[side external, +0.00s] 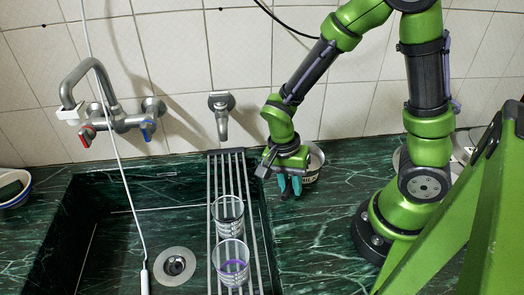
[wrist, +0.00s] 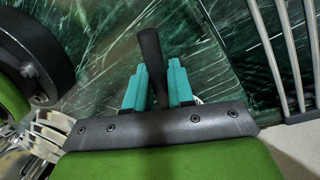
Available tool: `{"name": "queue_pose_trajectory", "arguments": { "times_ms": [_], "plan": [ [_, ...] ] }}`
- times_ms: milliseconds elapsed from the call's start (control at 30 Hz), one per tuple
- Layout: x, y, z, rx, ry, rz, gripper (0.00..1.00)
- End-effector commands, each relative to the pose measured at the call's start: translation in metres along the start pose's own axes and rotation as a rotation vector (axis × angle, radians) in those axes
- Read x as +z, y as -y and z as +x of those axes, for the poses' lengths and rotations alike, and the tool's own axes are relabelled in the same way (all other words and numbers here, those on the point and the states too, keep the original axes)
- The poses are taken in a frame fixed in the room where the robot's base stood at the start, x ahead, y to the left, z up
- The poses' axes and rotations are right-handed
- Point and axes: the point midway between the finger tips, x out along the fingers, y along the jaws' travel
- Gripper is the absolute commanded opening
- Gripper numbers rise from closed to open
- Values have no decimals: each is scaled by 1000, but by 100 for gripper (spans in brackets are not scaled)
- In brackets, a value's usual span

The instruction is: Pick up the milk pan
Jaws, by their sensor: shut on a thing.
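My gripper (side external: 290,186) points down over the counter, right of the sink rack. In the wrist view my gripper (wrist: 157,78) has its teal fingers shut on a dark handle (wrist: 150,48), taken to be the milk pan's, which sticks out past the fingertips. In the side view a pale round vessel (side external: 316,160), which looks like the milk pan, is right behind my gripper and partly hidden by it. The join between handle and vessel is hidden, and I cannot tell whether the vessel touches the counter.
A metal rack (side external: 214,262) crosses the sink, with two clear glasses (side external: 228,212) on it. The sink drain (side external: 175,265) and a tap (side external: 98,100) are at the left. A bowl (side external: 14,190) stands at the far left. The green counter (side external: 318,225) is clear in front of my gripper.

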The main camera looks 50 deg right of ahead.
Motion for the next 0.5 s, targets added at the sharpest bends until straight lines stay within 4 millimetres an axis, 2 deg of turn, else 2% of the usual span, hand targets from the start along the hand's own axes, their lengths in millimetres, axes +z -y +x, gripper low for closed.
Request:
{"name": "queue_pose_trajectory", "arguments": {
  "times_ms": [267,500],
  "plan": [
    [0,-1,-10,-3,0,-1,0],
    [0,-5,-32,-5,-1,0,0]
  ]
}}
